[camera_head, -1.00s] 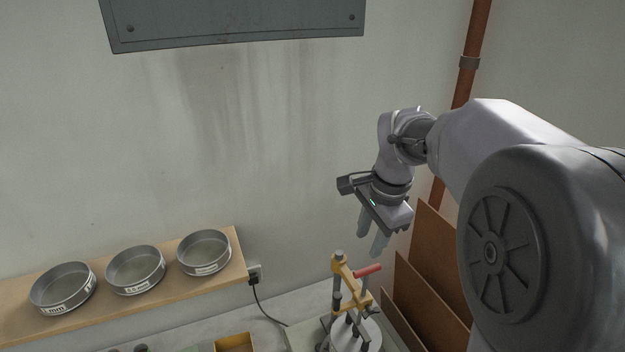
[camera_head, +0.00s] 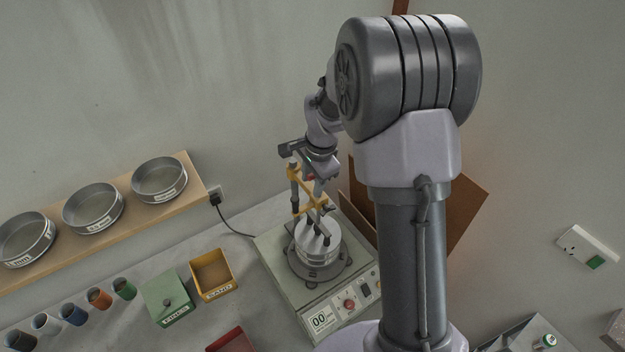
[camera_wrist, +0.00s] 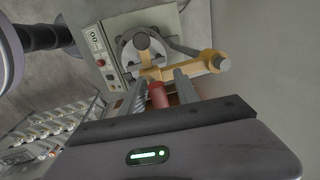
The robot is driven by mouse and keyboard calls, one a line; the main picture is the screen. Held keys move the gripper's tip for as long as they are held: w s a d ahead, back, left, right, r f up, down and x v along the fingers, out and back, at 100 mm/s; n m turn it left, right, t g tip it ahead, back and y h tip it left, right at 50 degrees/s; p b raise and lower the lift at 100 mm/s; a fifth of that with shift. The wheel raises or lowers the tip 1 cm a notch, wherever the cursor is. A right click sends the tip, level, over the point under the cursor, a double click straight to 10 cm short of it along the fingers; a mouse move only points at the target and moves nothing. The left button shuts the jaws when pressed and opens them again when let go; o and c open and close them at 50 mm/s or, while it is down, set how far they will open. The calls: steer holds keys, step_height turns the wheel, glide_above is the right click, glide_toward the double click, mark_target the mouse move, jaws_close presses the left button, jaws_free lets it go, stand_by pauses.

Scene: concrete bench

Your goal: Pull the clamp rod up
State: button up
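The clamp on the sieve shaker (camera_head: 330,292) has upright grey rods and a yellow crossbar (camera_head: 295,188) above a round sieve stack (camera_head: 317,240). In the wrist view the yellow crossbar (camera_wrist: 192,66) runs across, with a red handle (camera_wrist: 158,96) near its middle. My gripper (camera_wrist: 157,88) is open, with one finger on each side of the red handle and some gap visible. In the head view my gripper (camera_head: 312,182) is at the clamp's top, and its fingertips are partly hidden. I cannot tell whether a finger touches the handle.
A wooden shelf (camera_head: 110,232) with three sieves is on the left wall. A green box (camera_head: 168,300), a yellow bin (camera_head: 212,273) and several coloured cups stand on the bench left of the shaker. A cable (camera_head: 232,228) runs from the wall socket. Brown boards (camera_head: 462,215) lean behind my arm.

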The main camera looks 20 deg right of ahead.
steer(key=shift+s, duration=0.1)
jaws_close()
stand_by(1.4)
